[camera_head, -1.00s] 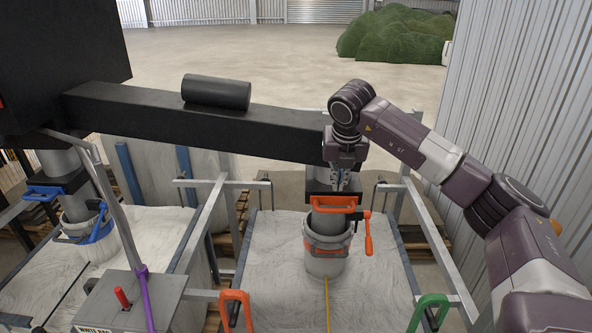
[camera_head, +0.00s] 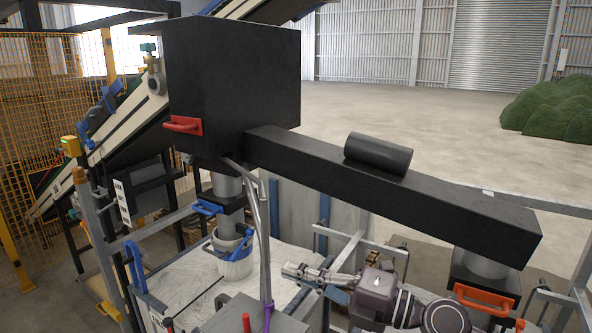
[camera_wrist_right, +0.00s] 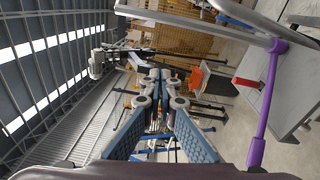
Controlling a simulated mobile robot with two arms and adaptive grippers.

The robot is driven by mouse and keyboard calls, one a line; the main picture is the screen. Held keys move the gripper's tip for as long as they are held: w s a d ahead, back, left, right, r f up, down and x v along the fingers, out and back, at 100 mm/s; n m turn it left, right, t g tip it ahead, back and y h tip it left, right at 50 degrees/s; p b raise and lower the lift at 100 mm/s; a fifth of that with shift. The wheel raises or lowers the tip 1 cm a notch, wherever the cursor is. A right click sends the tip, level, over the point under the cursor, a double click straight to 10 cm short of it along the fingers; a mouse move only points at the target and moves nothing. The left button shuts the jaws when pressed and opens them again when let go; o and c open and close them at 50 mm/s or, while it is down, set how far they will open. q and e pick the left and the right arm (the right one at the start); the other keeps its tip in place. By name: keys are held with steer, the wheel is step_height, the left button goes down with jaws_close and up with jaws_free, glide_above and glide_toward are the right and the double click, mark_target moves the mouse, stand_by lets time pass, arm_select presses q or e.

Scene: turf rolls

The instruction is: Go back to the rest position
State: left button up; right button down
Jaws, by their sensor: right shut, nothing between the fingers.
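My right gripper (camera_head: 288,268) is at the lower middle of the head view, pointing left, with its purple-brown wrist to its right. It is shut and empty, and it looks apart from the orange clamp handle (camera_head: 485,301) at the lower right. In the right wrist view the two blue-padded fingers (camera_wrist_right: 160,78) come together with nothing seen between them. My left gripper is not in view.
A black beam (camera_head: 440,205) with a black cylinder (camera_head: 378,154) runs from a black box (camera_head: 232,88). A white bag (camera_head: 237,262) hangs from the left spout. A grey post with a purple grip (camera_wrist_right: 268,95) stands nearby. Open floor lies behind.

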steer(key=w+d+r+m+t+h, duration=0.1)
steer(key=w+d+m+t+h, duration=0.1)
steer(key=d+m+t+h, duration=1.25)
steer(key=s+d+f+m+g+h, duration=0.1)
steer(key=s+d+f+m+g, duration=0.15)
steer(key=f+m, duration=0.35)
steer(key=s+d+f+m+g+h, duration=0.1)
steer(key=s+d+f+m+g, duration=0.15)
steer(key=f, duration=0.45)
steer(key=s+d+f+m+g+h, duration=0.2)
steer(key=s+f+m+g, duration=0.15)
steer(key=f+m, duration=0.3)
steer(key=s+a+f+g+y, duration=0.1)
steer(key=s+f+g, duration=0.4)
steer(key=s+f, duration=0.5)
steer(key=s+f+g+y, duration=0.1)
steer(key=s+f+g, duration=0.5)
steer(key=s, duration=0.8)
step_height(320, 180, down, 31)
steer(key=b, duration=0.7)
steer(key=s+d+f+g+b, duration=0.1)
steer(key=s+f+b, duration=0.1)
steer(key=s+f, duration=0.7)
steer(key=s+d+f+g+b, duration=0.1)
steer(key=s+d+f+b, duration=0.1)
steer(key=s+f, duration=0.7)
step_height(320, 180, down, 5)
steer(key=shift+f+b, duration=0.1)
steer(key=shift+b, duration=0.6)
